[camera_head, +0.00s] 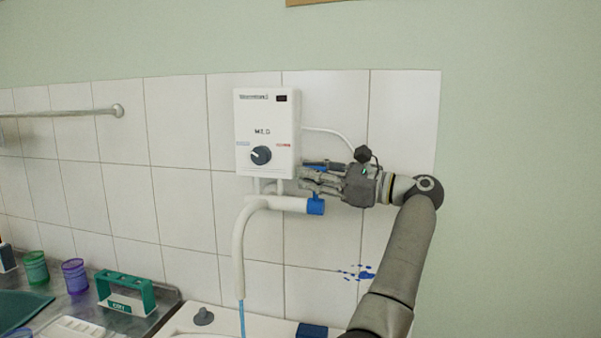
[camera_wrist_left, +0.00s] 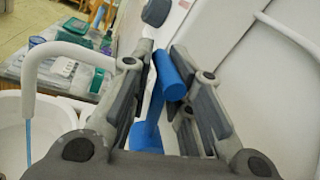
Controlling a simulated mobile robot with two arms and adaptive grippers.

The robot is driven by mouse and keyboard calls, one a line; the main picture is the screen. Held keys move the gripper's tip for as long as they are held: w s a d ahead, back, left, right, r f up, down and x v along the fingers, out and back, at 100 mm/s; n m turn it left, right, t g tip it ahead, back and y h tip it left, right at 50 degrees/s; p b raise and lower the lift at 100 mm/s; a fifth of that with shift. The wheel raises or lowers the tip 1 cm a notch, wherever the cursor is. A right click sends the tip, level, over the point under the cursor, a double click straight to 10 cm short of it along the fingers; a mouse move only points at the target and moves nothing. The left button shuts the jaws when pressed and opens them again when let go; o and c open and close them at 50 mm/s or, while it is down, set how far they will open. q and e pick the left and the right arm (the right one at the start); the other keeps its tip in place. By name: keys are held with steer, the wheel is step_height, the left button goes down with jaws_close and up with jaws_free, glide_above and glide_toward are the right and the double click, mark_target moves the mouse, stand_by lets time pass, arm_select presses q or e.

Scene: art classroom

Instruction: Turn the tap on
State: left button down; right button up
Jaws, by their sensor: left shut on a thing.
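A white water heater (camera_head: 267,132) with a dark dial (camera_head: 261,155) hangs on the tiled wall. Below it is a white tap pipe (camera_head: 270,203) with a blue valve end (camera_head: 316,206) and a curved spout (camera_head: 238,245). A thin blue stream (camera_head: 242,318) comes down from the spout; it also shows in the left wrist view (camera_wrist_left: 28,142). My left gripper (camera_head: 308,180) is at the right of the valve. In the left wrist view its fingers (camera_wrist_left: 162,90) are shut on the blue tap handle (camera_wrist_left: 170,78). The handle is partly hidden by the fingers.
A white basin (camera_head: 265,327) lies below the spout, with a dark stopper (camera_head: 204,316) on its edge. A green holder (camera_head: 126,293), a green cup (camera_head: 35,268) and a purple cup (camera_head: 74,276) stand on the counter at left. A metal rail (camera_head: 70,112) is on the wall.

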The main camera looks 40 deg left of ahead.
arm_select(q)
steer(key=shift+d+r, duration=0.1)
steer(key=c, duration=1.5)
jaws_free()
steer(key=shift+d, duration=0.15)
steer(key=shift+w+d, duration=0.1)
arm_select(e)
steer(key=shift+d+r, duration=0.1)
steer(key=shift+d, duration=0.55)
steer(key=shift+a, duration=0.1)
arm_select(q)
steer(key=shift+d, duration=0.2)
steer(key=v, duration=1.1)
steer(key=shift+w+d+f, duration=0.15)
steer(key=shift+d+f, duration=0.1)
steer(key=shift+d, duration=0.05)
arm_select(e)
steer(key=shift+s+a, duration=0.1)
steer(key=shift+s, duration=0.05)
